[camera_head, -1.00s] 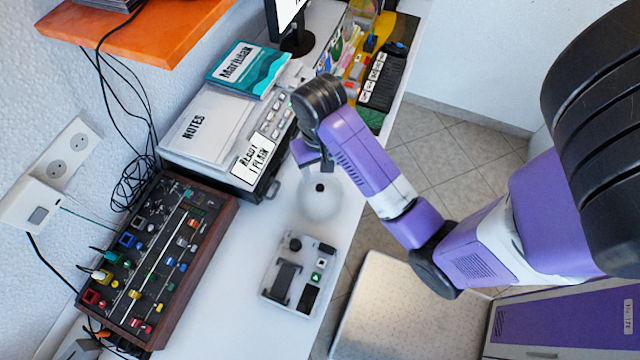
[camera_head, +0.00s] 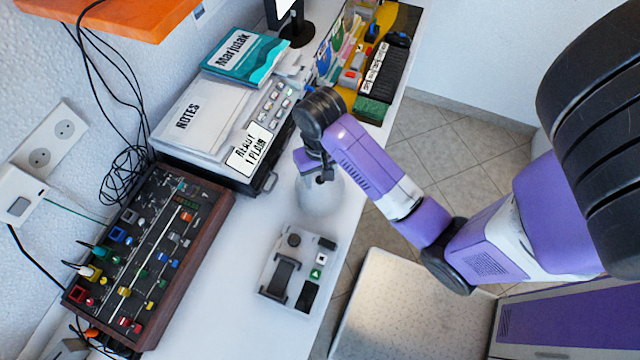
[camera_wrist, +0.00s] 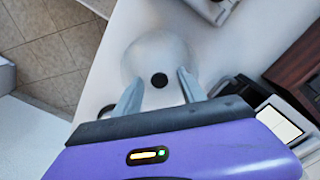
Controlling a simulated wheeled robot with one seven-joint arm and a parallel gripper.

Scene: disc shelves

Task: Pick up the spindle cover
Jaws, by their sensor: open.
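The spindle cover (camera_head: 319,195) is a pale, translucent dome with a dark knob on top. It stands on the white table, close to the table's right edge. In the wrist view the cover (camera_wrist: 150,52) lies just ahead of my gripper (camera_wrist: 160,82), with its dark knob between the two fingertips. My gripper (camera_head: 322,172) is open and holds nothing. In the head view it hangs over the cover and hides part of its top. I cannot tell whether the fingers touch the knob.
A grey device with buttons (camera_head: 297,268) lies in front of the cover. A dark box with papers and a notes stack (camera_head: 200,118) stands behind left. A wooden-sided mixer (camera_head: 150,255) is at left. A monitor and colourful items stand at the back.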

